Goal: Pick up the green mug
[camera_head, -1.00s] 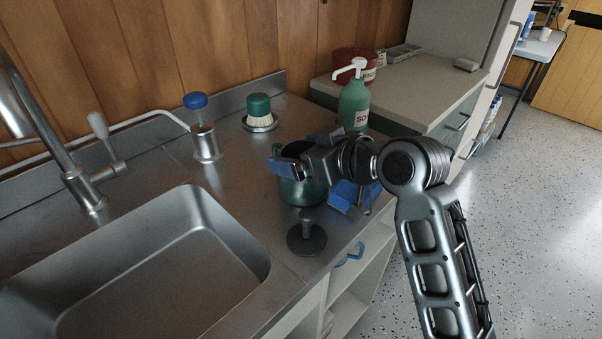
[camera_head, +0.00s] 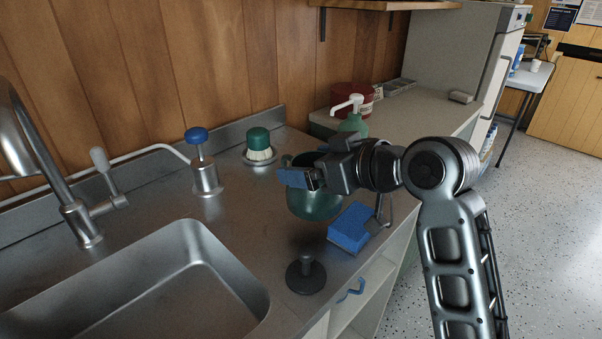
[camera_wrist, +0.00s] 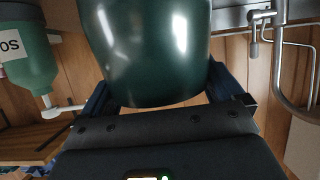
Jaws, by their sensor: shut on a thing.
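The dark green mug (camera_head: 314,204) is held by my gripper (camera_head: 298,178) over the steel counter, right of the sink. Its lower part is visible below the blue-tipped finger in the head view, and it looks raised above the counter. In the wrist view, the glossy mug (camera_wrist: 150,50) fills the space between the two dark blue fingers of my gripper (camera_wrist: 160,95). My gripper is shut on it. The far finger is mostly hidden in the head view.
A blue sponge (camera_head: 349,228) and a dark round plug (camera_head: 306,277) lie below on the counter. A green-topped brush (camera_head: 259,145), a blue-topped dispenser (camera_head: 205,170) and a green soap bottle (camera_head: 353,124) stand nearby. The sink (camera_head: 150,290) is at left.

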